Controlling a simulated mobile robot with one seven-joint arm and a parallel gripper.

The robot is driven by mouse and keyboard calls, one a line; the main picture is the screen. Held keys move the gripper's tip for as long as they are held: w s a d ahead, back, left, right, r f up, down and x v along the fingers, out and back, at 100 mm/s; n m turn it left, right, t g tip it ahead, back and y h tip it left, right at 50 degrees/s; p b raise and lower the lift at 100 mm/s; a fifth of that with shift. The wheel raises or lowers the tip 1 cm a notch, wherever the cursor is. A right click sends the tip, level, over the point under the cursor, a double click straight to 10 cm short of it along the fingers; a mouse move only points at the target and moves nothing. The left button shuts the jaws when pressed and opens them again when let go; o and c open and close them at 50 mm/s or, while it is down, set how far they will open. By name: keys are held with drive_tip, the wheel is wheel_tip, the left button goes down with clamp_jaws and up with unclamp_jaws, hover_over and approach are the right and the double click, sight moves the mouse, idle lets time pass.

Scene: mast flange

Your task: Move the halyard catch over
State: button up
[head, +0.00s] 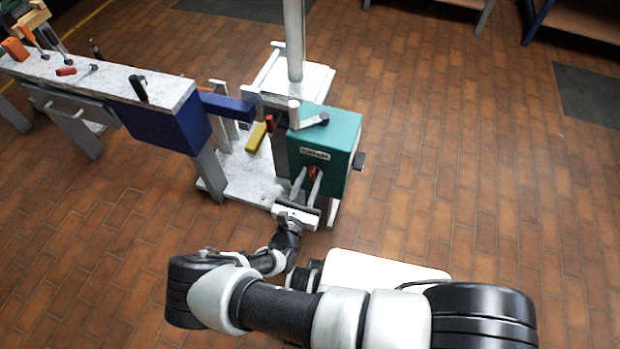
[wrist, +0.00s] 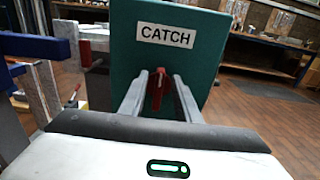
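The halyard catch is a small red lever (head: 314,172) on the front face of a teal box (head: 340,125). The box carries a white label reading CATCH (wrist: 167,36). In the wrist view the red lever (wrist: 160,88) stands roughly upright below the label. My gripper (head: 307,176) reaches the box front from the near side. Its two grey fingers (wrist: 160,80) lie one on each side of the red lever, with narrow gaps showing. The fingers look open; contact at the tips cannot be told.
The pale mast (head: 294,45) rises behind the box. A dark-tipped handle (head: 322,119) lies on top and a black knob (head: 358,161) on the right. A yellow handle (head: 256,137) and blue bar (head: 230,107) are left.

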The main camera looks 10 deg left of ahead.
drive_tip(key=shift+w, duration=0.15)
drive_tip(key=shift+c, duration=0.2)
clamp_jaws()
drive_tip(key=n+b, duration=0.2)
drive_tip(key=n, duration=0.4)
drive_tip(key=a+f+n+b, duration=0.1)
drive_tip(key=n+b, duration=0.1)
drive_tip(key=n, duration=0.4)
drive_tip(key=f+n+b, duration=0.1)
drive_tip(key=n+b, duration=0.2)
drive_tip(key=n, duration=0.2)
drive_tip(key=shift+a+n, duration=0.4)
idle(0.3)
